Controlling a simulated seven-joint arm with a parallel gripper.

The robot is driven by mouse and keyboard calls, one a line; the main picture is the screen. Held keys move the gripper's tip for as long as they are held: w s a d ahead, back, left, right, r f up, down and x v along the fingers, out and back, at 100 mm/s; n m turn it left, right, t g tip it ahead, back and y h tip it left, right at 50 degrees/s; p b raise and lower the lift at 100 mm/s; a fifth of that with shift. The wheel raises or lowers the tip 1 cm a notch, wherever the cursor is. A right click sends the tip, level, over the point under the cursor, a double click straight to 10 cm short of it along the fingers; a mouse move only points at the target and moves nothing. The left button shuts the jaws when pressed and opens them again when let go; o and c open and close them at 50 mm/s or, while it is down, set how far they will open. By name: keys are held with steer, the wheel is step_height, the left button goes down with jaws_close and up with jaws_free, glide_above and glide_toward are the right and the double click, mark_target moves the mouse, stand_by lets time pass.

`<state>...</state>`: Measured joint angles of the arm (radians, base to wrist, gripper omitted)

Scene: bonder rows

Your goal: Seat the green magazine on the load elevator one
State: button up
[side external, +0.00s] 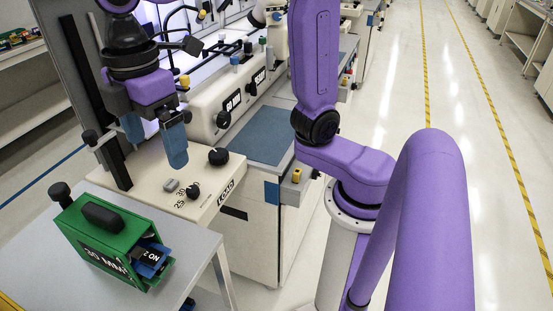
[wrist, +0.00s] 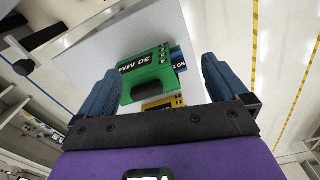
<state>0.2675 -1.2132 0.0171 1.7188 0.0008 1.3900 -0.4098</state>
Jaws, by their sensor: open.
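The green magazine (side external: 82,236) stands on a grey table at the lower left. It has a black handle on top, a "30 MM" label and a blue piece with a dark label at its right end. In the wrist view, the green magazine (wrist: 148,84) lies ahead, between my fingers in the picture but apart from them. My gripper (side external: 155,150) is open and empty, with blue finger pads, above and behind the magazine. The cream load elevator (side external: 150,178) is beside the table, with a "LOAD" label, a dial marked 25 and 30, and black knobs. Its number is hard to read.
The grey table (side external: 190,238) has free room right of the magazine. A yellow object (wrist: 160,102) sits beside the magazine. A black upright post (side external: 88,90) rises behind the elevator.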

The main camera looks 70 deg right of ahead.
steer(key=s+d+f+m, duration=0.1)
steer(key=s+d+f, duration=0.3)
steer(key=d, duration=0.1)
steer(key=s+d+f+m, duration=0.1)
steer(key=s+d+f, duration=0.3)
steer(key=s+d, duration=0.1)
steer(key=s+d+f+m, duration=0.1)
steer(key=s+d+f, duration=0.3)
steer(key=s+d, duration=0.1)
steer(key=shift+s+d+f, duration=0.2)
steer(key=shift+d, duration=0.2)
steer(key=shift+c, duration=0.3)
steer(key=shift+a, duration=0.1)
